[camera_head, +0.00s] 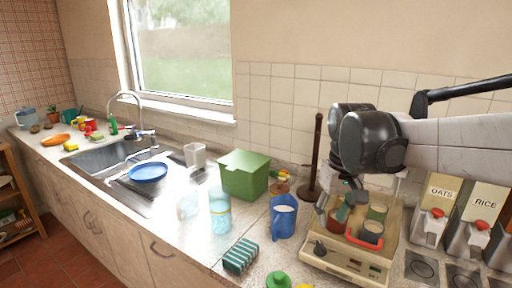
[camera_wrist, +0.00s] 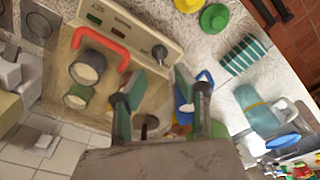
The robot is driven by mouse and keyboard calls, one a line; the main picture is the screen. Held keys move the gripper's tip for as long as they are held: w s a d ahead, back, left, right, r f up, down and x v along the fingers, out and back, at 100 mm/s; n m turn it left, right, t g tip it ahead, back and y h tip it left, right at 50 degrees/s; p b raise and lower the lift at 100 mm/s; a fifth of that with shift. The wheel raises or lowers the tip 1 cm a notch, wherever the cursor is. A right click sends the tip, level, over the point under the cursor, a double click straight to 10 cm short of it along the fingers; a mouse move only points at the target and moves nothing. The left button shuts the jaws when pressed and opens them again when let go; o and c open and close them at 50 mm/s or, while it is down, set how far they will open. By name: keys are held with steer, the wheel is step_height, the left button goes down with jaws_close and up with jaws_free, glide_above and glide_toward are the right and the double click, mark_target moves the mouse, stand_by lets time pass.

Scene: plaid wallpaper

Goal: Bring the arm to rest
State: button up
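My gripper (camera_head: 350,200) hangs at the end of my arm, above the beige appliance (camera_head: 330,262) on the right of the counter. In the wrist view, the two teal-padded fingers of my gripper (camera_wrist: 160,88) stand apart with a clear gap. I see nothing held between them. My arm and wrist hide part of the wall and the back of the appliance. How far the fingertips are above the surface is hard to tell.
A blue jug (camera_head: 283,222) stands just left of the appliance, with a green box (camera_head: 244,175) behind it. Oats (camera_head: 434,208) and rice (camera_head: 482,220) dispensers are close on the right. A dark upright holder (camera_head: 316,150) stands behind. A striped sponge (camera_head: 241,256) lies at the front.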

steer(key=s+f+m+t, duration=0.1)
steer(key=s+f+t, duration=0.1)
steer(key=s, duration=0.5)
steer(key=s+f+t, duration=0.2)
steer(key=s+t, duration=0.2)
steer(key=s, duration=0.3)
steer(key=shift+s+a+m, duration=0.4)
stand_by(0.4)
